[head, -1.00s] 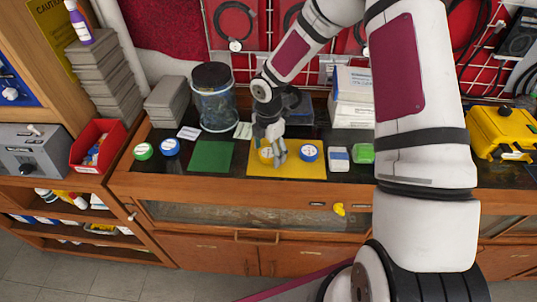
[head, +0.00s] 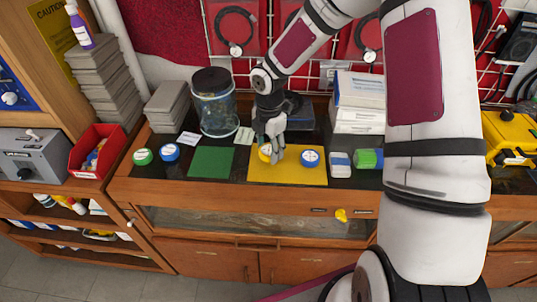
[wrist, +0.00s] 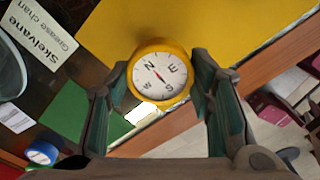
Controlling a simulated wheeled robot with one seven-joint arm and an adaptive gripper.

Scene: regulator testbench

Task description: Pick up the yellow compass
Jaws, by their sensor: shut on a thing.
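The yellow compass (wrist: 161,75) has a round yellow rim and a white dial with black letters. In the wrist view it sits between the two fingers of my gripper (wrist: 161,92), which is shut on it. In the head view the compass (head: 265,153) is partly hidden by my gripper (head: 271,154), over the left part of the yellow mat (head: 290,177). I cannot tell from these views whether it is clear of the mat.
A blue-rimmed round dial (head: 310,158) lies on the mat to the right. A green mat (head: 211,161), another blue dial (head: 170,152) and a green dial (head: 143,156) are to the left. A glass jar (head: 214,105) and white boxes (head: 359,100) stand behind.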

